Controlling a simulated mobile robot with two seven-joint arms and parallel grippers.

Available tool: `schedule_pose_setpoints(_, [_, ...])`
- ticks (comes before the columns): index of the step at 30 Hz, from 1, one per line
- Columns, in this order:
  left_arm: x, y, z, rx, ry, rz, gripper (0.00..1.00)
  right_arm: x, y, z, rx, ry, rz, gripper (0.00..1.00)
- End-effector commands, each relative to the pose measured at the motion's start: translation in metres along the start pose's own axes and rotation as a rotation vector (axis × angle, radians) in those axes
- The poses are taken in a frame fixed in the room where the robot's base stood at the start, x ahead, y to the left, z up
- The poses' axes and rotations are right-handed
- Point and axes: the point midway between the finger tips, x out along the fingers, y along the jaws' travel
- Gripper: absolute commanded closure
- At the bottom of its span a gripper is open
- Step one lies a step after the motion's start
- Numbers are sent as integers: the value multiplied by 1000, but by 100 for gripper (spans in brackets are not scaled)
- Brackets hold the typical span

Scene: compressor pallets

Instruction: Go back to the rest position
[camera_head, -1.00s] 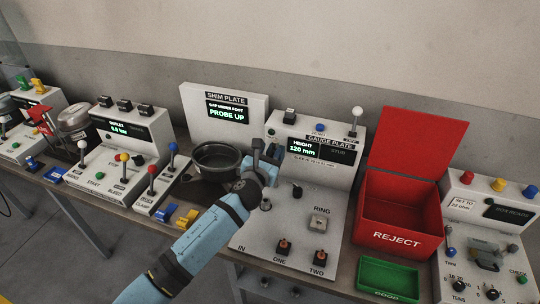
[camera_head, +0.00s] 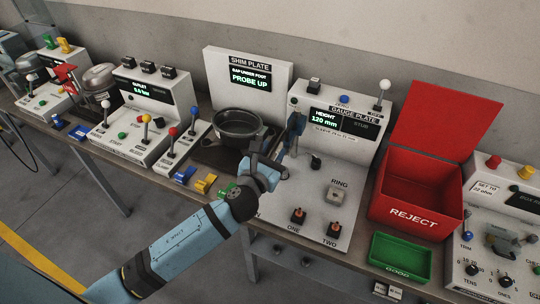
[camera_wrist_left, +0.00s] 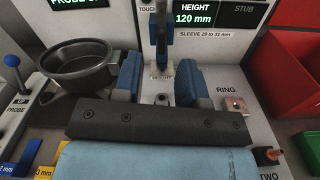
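My left gripper (camera_head: 268,158) is over the front of the bench, between the shim plate and the gauge plate. In the left wrist view its two blue finger pads (camera_wrist_left: 161,82) stand apart with nothing between them. The dark and blue height gauge post (camera_wrist_left: 162,35) shows beyond the gap, apart from the fingers; it also stands in the head view (camera_head: 293,130). My left arm reaches in from the lower left. My right gripper is not in view.
A dark round pan (camera_head: 238,128) sits at the shim plate (camera_head: 270,75). The gauge plate panel (camera_head: 325,185) has a RING block and knobs. The red reject bin (camera_head: 425,195) and green tray (camera_head: 400,258) stand to the right. Floor is clear in front at left.

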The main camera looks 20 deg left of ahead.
Motion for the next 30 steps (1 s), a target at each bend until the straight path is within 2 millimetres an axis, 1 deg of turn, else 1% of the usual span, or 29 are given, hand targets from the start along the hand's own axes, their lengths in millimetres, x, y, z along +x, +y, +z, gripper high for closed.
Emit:
schedule_pose_setpoints(3, [-10, 0, 0, -1, 0, 1, 62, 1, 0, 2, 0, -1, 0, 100])
schedule_pose_setpoints(6, [-13, 0, 0, -1, 0, 1, 62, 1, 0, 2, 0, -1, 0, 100])
schedule_pose_setpoints(19, [-13, 0, 0, -1, 0, 1, 62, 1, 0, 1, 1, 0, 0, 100])
schedule_pose_setpoints(22, [-15, 0, -2, -41, 12, -4, 62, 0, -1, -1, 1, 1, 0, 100])
schedule_pose_setpoints(23, [-17, -1, -4, -77, 22, -7, 62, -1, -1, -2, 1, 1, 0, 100])
schedule_pose_setpoints(26, [-30, -5, -19, -301, 87, -19, 62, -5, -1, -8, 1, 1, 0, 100])
schedule_pose_setpoints(29, [-52, -11, -42, -676, 193, -11, 62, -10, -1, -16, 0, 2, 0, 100])
schedule_pose_setpoints(30, [-63, -14, -52, -850, 240, 4, 62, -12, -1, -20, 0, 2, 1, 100])
